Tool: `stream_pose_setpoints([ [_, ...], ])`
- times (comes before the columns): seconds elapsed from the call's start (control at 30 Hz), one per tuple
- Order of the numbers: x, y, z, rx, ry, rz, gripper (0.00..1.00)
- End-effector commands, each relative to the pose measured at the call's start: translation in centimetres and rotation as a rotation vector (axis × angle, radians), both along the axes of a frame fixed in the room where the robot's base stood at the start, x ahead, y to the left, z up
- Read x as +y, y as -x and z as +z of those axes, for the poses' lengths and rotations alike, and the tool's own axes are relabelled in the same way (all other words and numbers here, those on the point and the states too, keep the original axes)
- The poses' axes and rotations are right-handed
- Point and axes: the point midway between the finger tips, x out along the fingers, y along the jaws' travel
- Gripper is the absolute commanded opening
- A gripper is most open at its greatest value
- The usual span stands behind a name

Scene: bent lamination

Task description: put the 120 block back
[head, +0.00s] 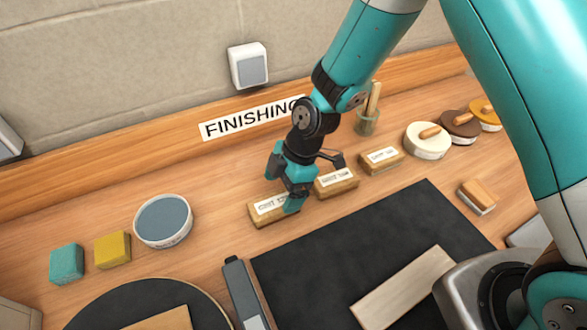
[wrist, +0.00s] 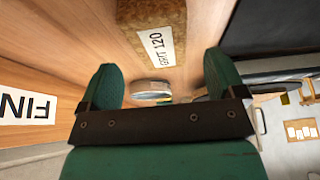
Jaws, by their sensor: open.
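The 120 block is a brown cork-like block whose white label reads GRIT 120 in the wrist view (wrist: 152,30). It appears to be the leftmost of three labelled blocks in the head view (head: 262,213), resting on the wooden bench. My gripper (head: 283,186) is open and points down at this block; one finger overlaps the block's right end in the picture. In the wrist view my gripper's two fingers (wrist: 160,82) are wide apart with nothing between them, and the block is past their tips. Contact cannot be told.
Two similar labelled blocks, a middle one (head: 337,183) and a right one (head: 381,160), continue the row. A blue-filled bowl (head: 163,221), yellow block (head: 112,249) and teal block (head: 67,263) are left. A dark mat (head: 330,260) with a wooden board (head: 403,287) lies in front.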

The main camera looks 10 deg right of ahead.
Motion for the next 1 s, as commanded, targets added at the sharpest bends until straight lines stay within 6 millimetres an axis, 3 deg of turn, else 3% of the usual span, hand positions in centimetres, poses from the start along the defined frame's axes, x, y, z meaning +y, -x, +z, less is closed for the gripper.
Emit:
stream_pose_setpoints([
  [0.3,-2.2,-0.7,5.4,-0.004,-0.001,-0.002,0.89],
  [0.57,-2.8,-0.7,6.9,0.001,0.0,-0.004,0.89],
  [0.67,-3.0,-0.2,8.4,0.014,0.004,-0.055,0.89],
  [0.77,-3.7,1.5,11.7,0.052,0.015,-0.196,0.89],
  [0.9,-5.4,6.0,17.3,0.147,0.039,-0.503,0.89],
  [1.0,-6.8,9.7,20.2,0.218,0.054,-0.729,0.89],
])
